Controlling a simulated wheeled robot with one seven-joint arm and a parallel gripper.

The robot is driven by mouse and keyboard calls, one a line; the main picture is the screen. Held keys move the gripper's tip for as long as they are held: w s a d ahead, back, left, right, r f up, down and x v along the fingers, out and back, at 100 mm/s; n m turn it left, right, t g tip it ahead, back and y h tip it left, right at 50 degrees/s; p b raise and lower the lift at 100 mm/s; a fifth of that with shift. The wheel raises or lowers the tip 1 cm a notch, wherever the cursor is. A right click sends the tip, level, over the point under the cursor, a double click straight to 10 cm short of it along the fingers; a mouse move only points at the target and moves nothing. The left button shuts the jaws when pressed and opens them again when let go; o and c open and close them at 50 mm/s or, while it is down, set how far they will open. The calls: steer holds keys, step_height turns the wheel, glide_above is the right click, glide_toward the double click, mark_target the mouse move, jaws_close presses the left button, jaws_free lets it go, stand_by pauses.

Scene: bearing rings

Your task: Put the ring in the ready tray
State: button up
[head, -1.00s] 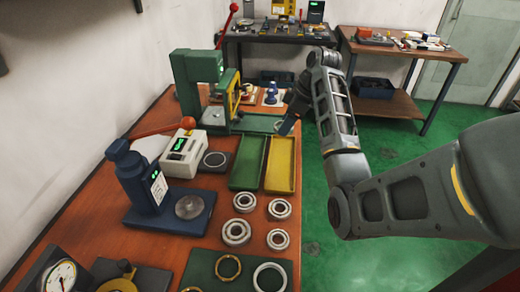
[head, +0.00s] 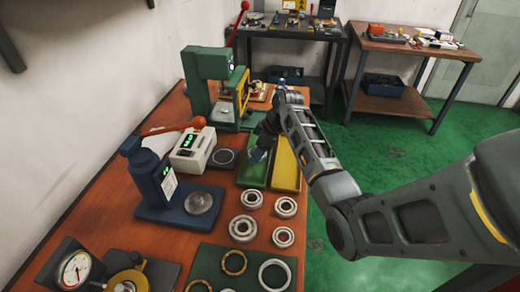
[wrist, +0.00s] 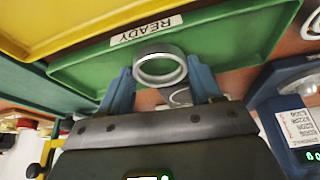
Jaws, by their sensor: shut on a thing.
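The ready tray is the green tray, and its bare side shows in the head view (head: 254,178). In the wrist view the green tray (wrist: 225,45) bears a white READY label (wrist: 147,30). My gripper (head: 258,155) is at the green tray in the head view. In the wrist view its two blue fingers are shut on a silver metal ring (wrist: 160,80), which overlaps the tray in the picture. I cannot tell whether the ring touches the tray. The ring is not discernible in the head view.
A yellow tray (head: 287,165) lies right beside the green one. Several bearings (head: 242,228) stand in front. A white meter (head: 193,150), a blue gauge stand (head: 148,180) and a green press (head: 208,85) stand to the left and behind.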

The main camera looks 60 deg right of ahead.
steer(key=shift+f, duration=0.3)
steer(key=shift+f, duration=0.1)
steer(key=o, duration=1.1)
steer(key=shift+o, duration=0.2)
steer(key=b+v, duration=0.1)
steer(key=v, duration=1.1)
